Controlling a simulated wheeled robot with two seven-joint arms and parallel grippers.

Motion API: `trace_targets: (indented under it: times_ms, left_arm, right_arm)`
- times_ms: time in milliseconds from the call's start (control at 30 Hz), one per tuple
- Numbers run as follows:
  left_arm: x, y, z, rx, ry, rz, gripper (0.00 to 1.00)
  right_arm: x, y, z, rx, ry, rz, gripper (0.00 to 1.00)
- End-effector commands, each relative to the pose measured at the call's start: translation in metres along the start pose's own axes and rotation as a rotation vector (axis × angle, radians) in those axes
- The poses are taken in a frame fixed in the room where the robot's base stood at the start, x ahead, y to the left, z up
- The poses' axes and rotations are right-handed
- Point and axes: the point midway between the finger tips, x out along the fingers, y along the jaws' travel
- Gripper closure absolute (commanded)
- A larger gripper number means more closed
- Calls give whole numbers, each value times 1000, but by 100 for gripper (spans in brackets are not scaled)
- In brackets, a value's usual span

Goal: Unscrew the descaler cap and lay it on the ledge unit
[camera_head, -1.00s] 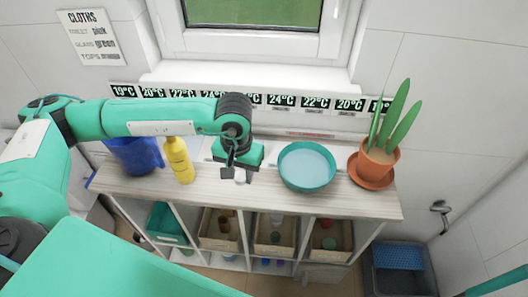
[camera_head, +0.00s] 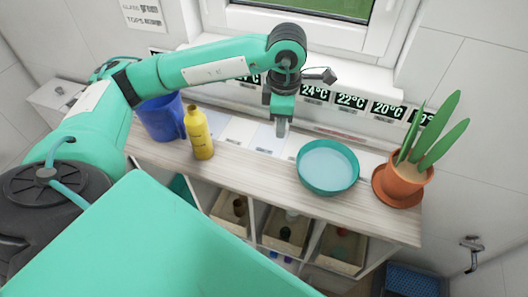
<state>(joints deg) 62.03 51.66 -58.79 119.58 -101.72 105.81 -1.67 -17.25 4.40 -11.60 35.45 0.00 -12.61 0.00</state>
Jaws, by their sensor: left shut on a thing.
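A yellow bottle (camera_head: 200,137), which looks like the descaler, stands upright on the wood-topped ledge unit (camera_head: 252,167). Its narrow neck shows a dark top with no clear cap on it. My left gripper (camera_head: 282,128) points down to the right of the bottle, over the back of the unit. It is shut on a small pale thing, probably the cap, mostly hidden by the fingers. I cannot tell whether that thing touches the surface. My right gripper is out of view.
A blue container (camera_head: 161,118) stands left of the bottle. A teal bowl (camera_head: 328,166) and a potted plant (camera_head: 405,178) stand on the right. Temperature cards (camera_head: 350,101) line the back. The front strip of the top is clear.

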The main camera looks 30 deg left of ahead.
Motion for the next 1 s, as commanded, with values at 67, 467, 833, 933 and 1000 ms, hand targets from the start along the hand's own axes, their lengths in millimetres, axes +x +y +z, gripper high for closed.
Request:
trace_targets:
  times_ms: [67, 467, 833, 933, 1000]
  left_arm:
    - [-4, 4, -3, -158, -1, -1, 96]
    - [-29, 17, -20, -951, 1, -10, 96]
    - [-32, 21, -26, -1235, 6, -17, 96]
    - [-18, 20, -26, -1238, 8, -18, 96]
    - [-7, 20, -27, -1238, 8, -19, 96]
  right_arm:
    - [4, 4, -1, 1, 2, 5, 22]
    - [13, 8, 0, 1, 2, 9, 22]
    - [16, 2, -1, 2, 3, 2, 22]
    - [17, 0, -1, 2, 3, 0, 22]
    - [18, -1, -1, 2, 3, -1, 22]
